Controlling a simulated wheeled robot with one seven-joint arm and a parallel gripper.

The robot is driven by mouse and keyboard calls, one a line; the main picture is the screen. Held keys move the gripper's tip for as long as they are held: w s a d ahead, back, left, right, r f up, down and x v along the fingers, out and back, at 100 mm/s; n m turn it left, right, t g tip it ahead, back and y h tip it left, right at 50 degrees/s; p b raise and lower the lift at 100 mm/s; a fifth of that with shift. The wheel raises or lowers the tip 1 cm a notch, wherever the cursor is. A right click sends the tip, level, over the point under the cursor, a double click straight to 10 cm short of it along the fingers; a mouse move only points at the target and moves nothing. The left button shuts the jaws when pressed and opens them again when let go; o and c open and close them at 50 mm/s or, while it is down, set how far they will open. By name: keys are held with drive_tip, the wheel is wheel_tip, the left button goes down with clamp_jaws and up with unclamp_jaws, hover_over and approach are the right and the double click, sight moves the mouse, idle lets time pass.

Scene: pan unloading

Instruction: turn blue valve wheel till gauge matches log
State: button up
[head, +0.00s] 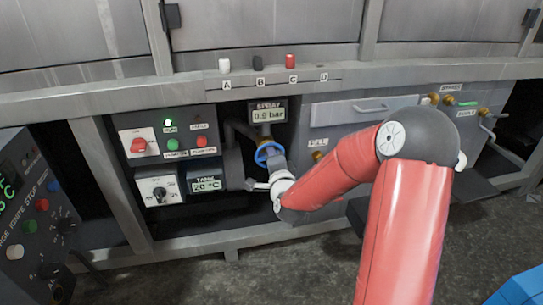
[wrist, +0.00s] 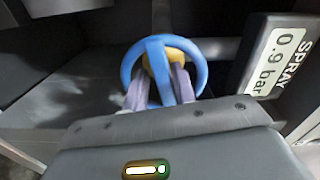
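The blue valve wheel (head: 269,154) sits on a pipe below the spray gauge. In the wrist view the wheel (wrist: 202,72) is close ahead, with a yellow hub behind its spoke. My gripper (head: 268,170) is at the wheel. In the wrist view its two pale fingers (wrist: 160,80) stand apart, one on each side of the spoke, with a gap showing beside the left finger. Whether the right finger touches the spoke is unclear. The spray gauge (wrist: 279,57) reads 0.9 bar; it also shows in the head view (head: 268,113). No log is readable.
A control box (head: 170,143) with a red switch and several lamps is left of the wheel. Below it are a knob box (head: 158,189) and a tank display (head: 206,185) reading 20 °C. A drawer (head: 360,108) is right.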

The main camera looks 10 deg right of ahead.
drive_tip(key=shift+w+r, duration=0.1)
drive_tip(key=shift+r, duration=0.4)
drive_tip(key=shift+f, duration=0.2)
drive_tip(key=s, duration=0.8)
drive_tip(key=shift+w, duration=0.1)
idle(0.3)
drive_tip(key=s+r+n+g+p, duration=0.6)
drive_tip(key=s+r+n, duration=0.2)
drive_tip(key=s, duration=0.6)
drive_tip(key=s+r+n+g+p, duration=0.5)
drive_tip(key=s+r+n, duration=0.3)
drive_tip(key=s, duration=0.6)
wheel_tip(320, 180, up, 2)
drive_tip(key=shift+s+a+r+g+p, duration=0.2)
drive_tip(key=shift+s+g+p, duration=0.15)
drive_tip(key=shift+g, duration=0.25)
